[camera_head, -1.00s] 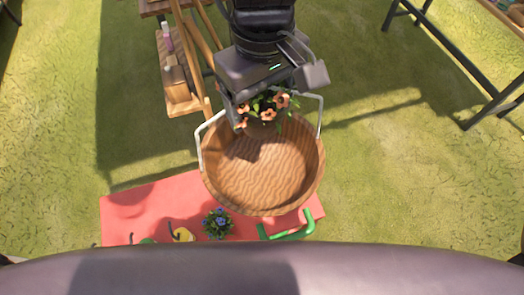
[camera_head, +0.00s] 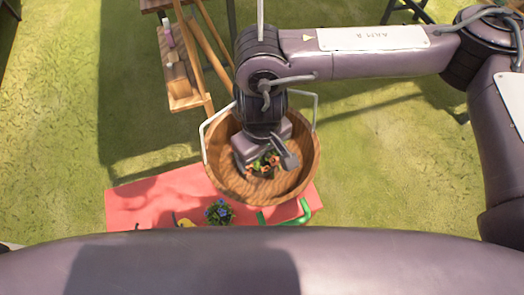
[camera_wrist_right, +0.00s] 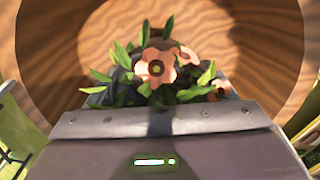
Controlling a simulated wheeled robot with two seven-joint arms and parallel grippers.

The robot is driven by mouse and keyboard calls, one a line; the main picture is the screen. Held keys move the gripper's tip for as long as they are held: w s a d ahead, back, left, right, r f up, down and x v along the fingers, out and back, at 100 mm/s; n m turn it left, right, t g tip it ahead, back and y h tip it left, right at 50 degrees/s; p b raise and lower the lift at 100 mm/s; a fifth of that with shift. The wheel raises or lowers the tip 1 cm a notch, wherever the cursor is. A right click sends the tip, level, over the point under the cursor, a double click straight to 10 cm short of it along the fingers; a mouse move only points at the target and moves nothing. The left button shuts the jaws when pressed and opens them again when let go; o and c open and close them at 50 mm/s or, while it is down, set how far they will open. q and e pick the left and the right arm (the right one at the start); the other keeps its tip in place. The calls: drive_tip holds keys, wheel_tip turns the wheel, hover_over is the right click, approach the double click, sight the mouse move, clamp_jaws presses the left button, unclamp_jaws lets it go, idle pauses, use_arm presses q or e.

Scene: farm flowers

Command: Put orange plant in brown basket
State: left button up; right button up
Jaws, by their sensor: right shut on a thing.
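The brown basket (camera_head: 302,172) is a round wooden bowl with white handles, in the middle of the head view. Its wood-grained inside fills much of the right wrist view (camera_wrist_right: 60,60). The orange plant (camera_head: 264,163) has orange flowers and green leaves and is inside the basket's rim. It shows large in the right wrist view (camera_wrist_right: 160,72). My right gripper (camera_head: 262,160) points down into the basket and is shut on the plant. The plant's lower part and the fingertips are largely hidden, so I cannot tell whether it touches the basket floor. My left gripper is not in view.
A red mat or table (camera_head: 150,200) lies below the basket, with a blue-flowered plant (camera_head: 219,212), a yellow item (camera_head: 185,222) and a green tool handle (camera_head: 296,214). A wooden shelf (camera_head: 180,80) stands at the upper left. Grass is open to the right.

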drive_tip(key=shift+w+f, duration=0.15)
drive_tip(key=shift+f, duration=0.05)
drive_tip(key=shift+f, duration=0.15)
drive_tip(key=o, duration=1.2)
drive_tip(key=shift+c, duration=0.2)
drive_tip(key=shift+r, duration=0.4)
wheel_tip(320, 180, up, 12)
drive_tip(key=shift+f+b, duration=0.2)
drive_tip(key=shift+b, duration=0.75)
